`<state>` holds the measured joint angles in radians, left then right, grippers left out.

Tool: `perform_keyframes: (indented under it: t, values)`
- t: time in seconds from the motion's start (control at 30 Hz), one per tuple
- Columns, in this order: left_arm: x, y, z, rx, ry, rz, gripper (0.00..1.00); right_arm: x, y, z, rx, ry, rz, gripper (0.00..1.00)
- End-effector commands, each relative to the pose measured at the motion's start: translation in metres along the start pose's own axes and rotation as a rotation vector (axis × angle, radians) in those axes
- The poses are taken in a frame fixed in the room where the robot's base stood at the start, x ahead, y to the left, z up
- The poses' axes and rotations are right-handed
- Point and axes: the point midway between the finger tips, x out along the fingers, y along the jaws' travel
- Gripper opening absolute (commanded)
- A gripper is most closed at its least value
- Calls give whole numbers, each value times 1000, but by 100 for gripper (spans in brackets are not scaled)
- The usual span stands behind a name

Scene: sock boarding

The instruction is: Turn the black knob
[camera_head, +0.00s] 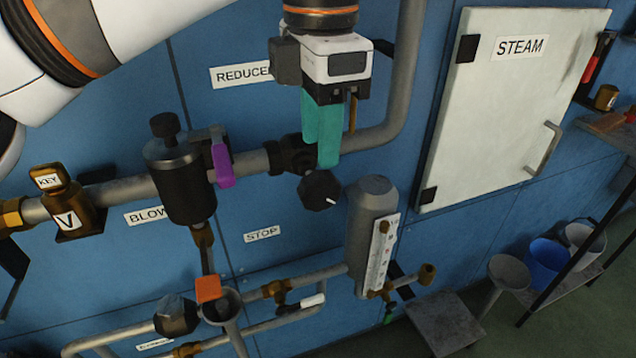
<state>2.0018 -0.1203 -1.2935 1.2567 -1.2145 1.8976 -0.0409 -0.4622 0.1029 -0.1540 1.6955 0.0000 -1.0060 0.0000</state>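The black knob (320,190) is round with a white mark on its face. It sits below the dark valve body on the grey horizontal pipe, in the middle of the view. My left gripper (324,152) has teal fingers and points down just above the knob, in front of the valve and pipe. The fingers overlap in this view, so I cannot tell how far apart they are. The fingertips show a little above the knob and do not appear to hold it. My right gripper is not in view.
A purple lever (222,166) and a black cylinder (180,182) stand left of the knob. A grey cylinder with a gauge (372,235) is below right. A STEAM cabinet door (500,110) is at the right. Buckets (548,262) stand on a low shelf. Pipes run below.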

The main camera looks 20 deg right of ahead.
Motion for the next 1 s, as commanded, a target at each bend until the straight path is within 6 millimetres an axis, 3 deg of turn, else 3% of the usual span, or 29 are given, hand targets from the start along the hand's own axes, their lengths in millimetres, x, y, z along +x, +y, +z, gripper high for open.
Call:
perform_keyframes:
  t: [0.1, 0.3, 0.5, 0.77, 0.87, 1.0]
  values:
    - [29, 0, 0, 0, -1, 3, 40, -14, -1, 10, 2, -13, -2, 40]
    - [60, 0, 0, -1, 1, 2, 40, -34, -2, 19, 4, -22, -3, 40]
    - [73, 0, 0, -1, 2, 3, 40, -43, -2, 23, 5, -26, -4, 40]
    - [74, 0, 0, -1, 3, 2, 40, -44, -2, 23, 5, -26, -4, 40]
    - [74, 0, 0, -1, 3, 2, 29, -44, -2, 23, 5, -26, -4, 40]
    - [74, 0, 0, -1, 3, 2, 6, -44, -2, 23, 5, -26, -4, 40]
